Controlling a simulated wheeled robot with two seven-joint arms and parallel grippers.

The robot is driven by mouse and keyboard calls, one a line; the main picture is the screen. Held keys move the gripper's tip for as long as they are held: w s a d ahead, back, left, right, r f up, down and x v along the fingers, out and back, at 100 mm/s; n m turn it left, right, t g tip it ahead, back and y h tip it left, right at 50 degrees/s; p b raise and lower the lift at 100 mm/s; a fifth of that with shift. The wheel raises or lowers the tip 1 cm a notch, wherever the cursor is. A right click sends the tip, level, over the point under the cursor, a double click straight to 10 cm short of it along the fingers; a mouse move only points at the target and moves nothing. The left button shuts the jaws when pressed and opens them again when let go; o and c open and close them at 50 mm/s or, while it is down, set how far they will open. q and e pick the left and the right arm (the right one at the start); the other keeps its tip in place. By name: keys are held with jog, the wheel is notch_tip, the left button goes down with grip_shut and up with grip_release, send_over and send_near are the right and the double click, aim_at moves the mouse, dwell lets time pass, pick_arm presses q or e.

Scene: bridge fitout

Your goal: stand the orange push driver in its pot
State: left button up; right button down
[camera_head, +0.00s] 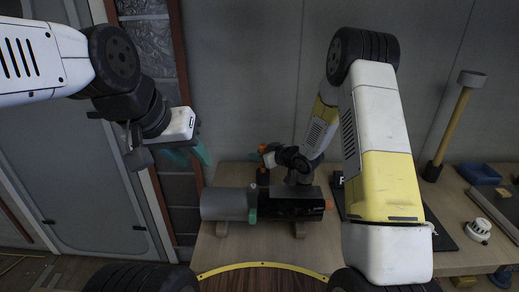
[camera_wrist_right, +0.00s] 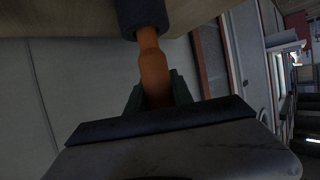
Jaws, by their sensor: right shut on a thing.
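The orange push driver (camera_head: 268,159) is upright behind the grey cylinder on the bench. My right gripper (camera_wrist_right: 157,92) is shut on the driver; its green fingers flank the orange handle (camera_wrist_right: 154,72) in the right wrist view. The driver's narrower end meets a dark round pot (camera_wrist_right: 141,13), which also shows below the orange in the head view (camera_head: 262,177). The driver and pot look in line; I cannot tell how deep the driver sits. My left gripper (camera_head: 187,157) is open and empty, raised left of the bench.
A grey and black cylinder (camera_head: 225,204) with a green part lies on a cradle in front of the pot. To the right are a dark mat (camera_head: 440,235), a white round fitting (camera_head: 479,229), a blue tray (camera_head: 480,173) and a standing mallet (camera_head: 455,125).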

jog(key=c, duration=1)
grip_release()
jog(key=shift+c, duration=0.2)
